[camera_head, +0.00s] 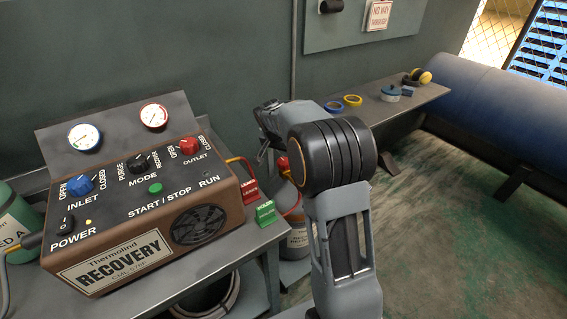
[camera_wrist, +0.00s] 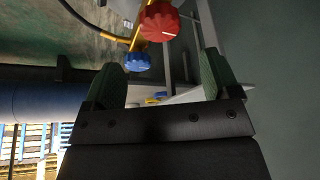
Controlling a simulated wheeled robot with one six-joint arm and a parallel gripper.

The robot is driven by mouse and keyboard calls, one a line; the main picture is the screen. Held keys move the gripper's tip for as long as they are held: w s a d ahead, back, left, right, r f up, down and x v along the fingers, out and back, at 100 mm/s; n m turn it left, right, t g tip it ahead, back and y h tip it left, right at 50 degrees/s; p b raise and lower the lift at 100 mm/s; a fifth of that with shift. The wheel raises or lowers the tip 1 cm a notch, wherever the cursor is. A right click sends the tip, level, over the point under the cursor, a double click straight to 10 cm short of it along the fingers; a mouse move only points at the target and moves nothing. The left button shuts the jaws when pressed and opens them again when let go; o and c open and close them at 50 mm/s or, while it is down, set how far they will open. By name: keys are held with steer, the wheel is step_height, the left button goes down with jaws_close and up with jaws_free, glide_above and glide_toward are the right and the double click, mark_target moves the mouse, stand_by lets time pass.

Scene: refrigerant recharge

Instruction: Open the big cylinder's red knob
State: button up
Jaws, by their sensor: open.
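The red knob (camera_wrist: 159,20) shows at the top of the wrist view, ribbed, with a white mark. A smaller blue knob (camera_wrist: 137,62) is below and left of it, near yellow fittings. My gripper (camera_wrist: 162,62) is open and empty, with a green-padded finger at either side. The red knob appears beyond the fingertips, not between the pads. In the head view, the red knob (camera_head: 283,163) shows partly behind my arm, above the big grey cylinder (camera_head: 298,238) with its orange-red top. My gripper (camera_head: 263,148) is beside it, largely hidden by my own wrist.
The recovery machine (camera_head: 150,195) stands on a grey bench (camera_head: 235,255) at left. Red and green tags (camera_head: 266,212) hang by the bench's right edge. A side table (camera_head: 425,98) and a large blue tank (camera_head: 490,95) are at right. Open floor (camera_head: 450,230) lies at right.

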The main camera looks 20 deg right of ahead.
mark_target(284, 161)
steer(key=x, duration=0.8)
steer(key=shift+b, duration=0.35)
steer(key=shift+r, duration=0.1)
steer(key=c, duration=0.9)
